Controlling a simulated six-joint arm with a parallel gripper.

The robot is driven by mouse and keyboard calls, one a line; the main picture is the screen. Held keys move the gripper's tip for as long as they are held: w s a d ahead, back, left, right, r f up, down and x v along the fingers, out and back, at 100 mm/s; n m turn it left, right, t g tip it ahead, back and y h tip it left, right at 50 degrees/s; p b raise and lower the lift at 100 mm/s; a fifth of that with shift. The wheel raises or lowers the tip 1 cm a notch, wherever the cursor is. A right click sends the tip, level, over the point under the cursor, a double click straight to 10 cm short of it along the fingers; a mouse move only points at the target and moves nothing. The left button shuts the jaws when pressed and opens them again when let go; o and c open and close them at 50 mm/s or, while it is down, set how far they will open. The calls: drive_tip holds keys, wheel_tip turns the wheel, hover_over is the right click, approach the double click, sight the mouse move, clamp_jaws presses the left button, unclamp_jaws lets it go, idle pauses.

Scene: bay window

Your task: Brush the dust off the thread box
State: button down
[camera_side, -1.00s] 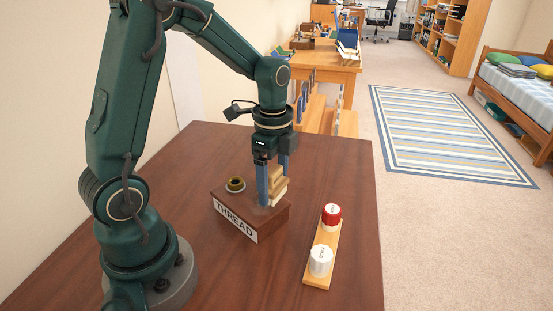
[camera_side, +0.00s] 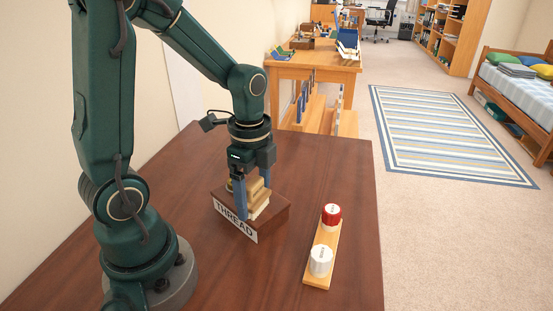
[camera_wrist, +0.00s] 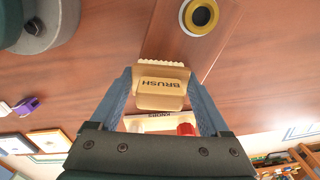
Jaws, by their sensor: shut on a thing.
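The thread box (camera_side: 276,217) is a low reddish-brown wooden box with a white THREAD label on its front, standing on the table. My gripper (camera_side: 253,199) points down over it and is shut on a tan brush (camera_side: 259,190). In the wrist view the brush (camera_wrist: 162,88) reads BRUSH and sits between both blue fingers, its pale bristles along the upper edge. The brush is low at the box's top; I cannot tell if the bristles touch. I cannot make out dust.
A wooden strip (camera_side: 321,253) with a red knob (camera_side: 331,215) and a white knob (camera_side: 321,261) lies right of the box on the brown table (camera_side: 345,170). The table between box and strip is clear. The table's right edge lies just beyond the strip.

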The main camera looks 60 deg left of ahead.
sight(274, 195)
drive_tip(key=w, duration=0.3)
drive_tip(key=shift+w+a, duration=0.1)
drive_tip(key=shift+a, duration=0.3)
drive_tip(key=shift+w+a+f, duration=0.1)
drive_tip(key=shift+w+a, duration=0.05)
drive_tip(key=shift+w, duration=0.55)
drive_tip(key=shift+w+a+r, duration=0.1)
drive_tip(key=shift+w+r, duration=0.1)
drive_tip(key=shift+w, duration=0.1)
wheel_tip(274, 195, up, 8)
drive_tip(key=shift+s, duration=0.15)
